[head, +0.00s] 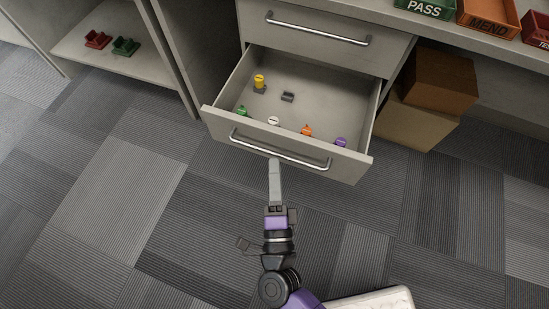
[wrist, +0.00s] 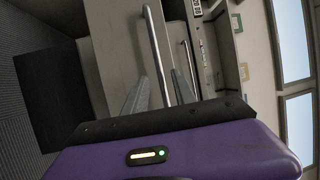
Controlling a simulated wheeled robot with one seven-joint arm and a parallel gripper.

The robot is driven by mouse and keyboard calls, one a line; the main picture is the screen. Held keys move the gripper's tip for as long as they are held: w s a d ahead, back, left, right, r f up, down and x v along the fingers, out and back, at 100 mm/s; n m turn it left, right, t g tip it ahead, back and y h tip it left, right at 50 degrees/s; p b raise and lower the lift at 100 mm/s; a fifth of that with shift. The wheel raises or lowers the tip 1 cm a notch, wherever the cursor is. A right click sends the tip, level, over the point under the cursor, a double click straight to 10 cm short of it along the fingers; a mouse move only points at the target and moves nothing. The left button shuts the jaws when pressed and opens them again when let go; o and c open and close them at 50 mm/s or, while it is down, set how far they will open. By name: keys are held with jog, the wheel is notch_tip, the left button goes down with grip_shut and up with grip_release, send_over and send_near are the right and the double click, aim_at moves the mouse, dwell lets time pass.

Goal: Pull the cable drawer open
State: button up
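The cable drawer (head: 222,84) is pulled out from the grey cabinet, and its inside shows. Several small items lie in it, among them a yellow one (head: 259,80), an orange one (head: 307,131) and a purple one (head: 341,142). Its bar handle (head: 309,162) runs along the front face. My gripper (head: 274,162) is at the handle, left of its middle. In the wrist view, the two fingers (wrist: 158,82) stand apart with the handle bar (wrist: 157,45) between them. Gaps show beside the bar, so the gripper looks open around it.
A closed drawer with its own handle (head: 319,28) is above. Two brown boxes (head: 432,80) are stacked at the right. Labelled trays (head: 424,8) stand on the counter. A shelf (head: 115,58) with red and green holders is at the left. Carpet in front is clear.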

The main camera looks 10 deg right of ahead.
jog(key=shift+v, duration=2.3)
